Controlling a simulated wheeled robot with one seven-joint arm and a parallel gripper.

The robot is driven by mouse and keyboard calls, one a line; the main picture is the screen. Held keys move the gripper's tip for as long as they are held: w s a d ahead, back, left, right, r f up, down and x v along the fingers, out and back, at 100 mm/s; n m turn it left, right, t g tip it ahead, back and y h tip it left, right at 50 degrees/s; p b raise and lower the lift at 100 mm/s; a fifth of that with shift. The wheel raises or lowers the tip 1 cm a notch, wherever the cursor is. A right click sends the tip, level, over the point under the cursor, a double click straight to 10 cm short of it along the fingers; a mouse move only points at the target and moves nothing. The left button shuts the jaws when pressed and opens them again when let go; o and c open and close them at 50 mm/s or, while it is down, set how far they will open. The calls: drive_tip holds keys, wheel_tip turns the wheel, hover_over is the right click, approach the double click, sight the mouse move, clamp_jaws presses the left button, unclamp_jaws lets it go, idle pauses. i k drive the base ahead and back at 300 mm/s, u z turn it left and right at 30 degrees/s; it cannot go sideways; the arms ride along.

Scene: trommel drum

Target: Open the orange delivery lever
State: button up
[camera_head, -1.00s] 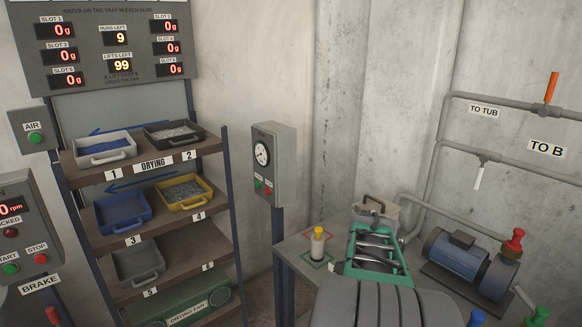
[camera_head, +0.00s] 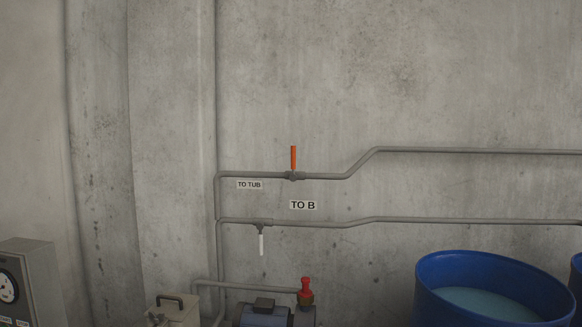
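The orange lever (camera_head: 293,158) stands upright on a valve in the upper grey pipe on the concrete wall. It points straight up, across the line of the pipe. A "TO TUB" label (camera_head: 250,185) is below and left of it, and a "TO B" label (camera_head: 303,205) is just below it. A white lever (camera_head: 261,244) hangs down from a valve on the lower pipe. My gripper is not in view.
A blue barrel (camera_head: 490,283) holding liquid stands at the lower right. A blue pump (camera_head: 263,316) with a red-capped fitting (camera_head: 305,290) sits at the bottom middle. A grey gauge box (camera_head: 34,280) is at the lower left. The wall around the orange lever is clear.

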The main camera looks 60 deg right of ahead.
sight(293, 158)
drive_tip(key=z, duration=1.75)
drive_tip(key=k, duration=0.45)
drive_tip(key=u, duration=1)
drive_tip(key=i, duration=0.8)
drive_tip(key=z, duration=0.45)
